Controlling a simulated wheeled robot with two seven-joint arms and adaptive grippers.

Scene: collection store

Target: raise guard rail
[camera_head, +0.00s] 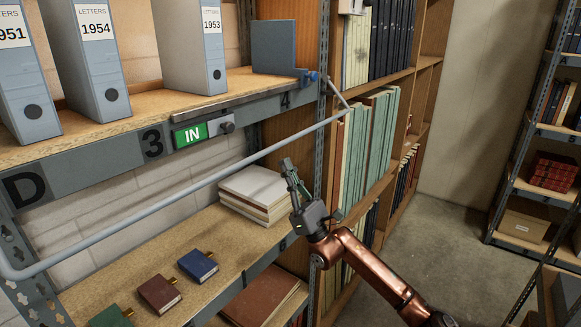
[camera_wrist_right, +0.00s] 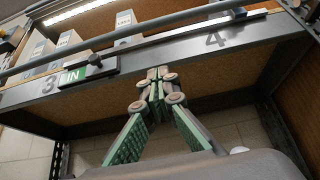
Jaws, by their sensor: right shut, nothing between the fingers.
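The guard rail (camera_head: 200,182) is a long grey tube with a bent end at each side. In the head view it hangs slantwise in front of and below the upper shelf's edge, its right arm rising to a blue pivot (camera_head: 310,77). The rail also crosses the top of the right wrist view (camera_wrist_right: 110,41). My right gripper (camera_head: 287,165) is shut and empty, pointing up just below the rail's right half; I see no clear contact. In the wrist view its green-padded fingers (camera_wrist_right: 155,75) meet at the tips. My left gripper is out of view.
The upper shelf (camera_head: 150,103) holds grey letter boxes (camera_head: 97,55) and a green IN sign (camera_head: 191,134). The lower shelf carries small books (camera_head: 198,265) and a pale stack (camera_head: 255,192). Tall green volumes (camera_head: 370,135) stand behind my gripper. The floor at right is clear.

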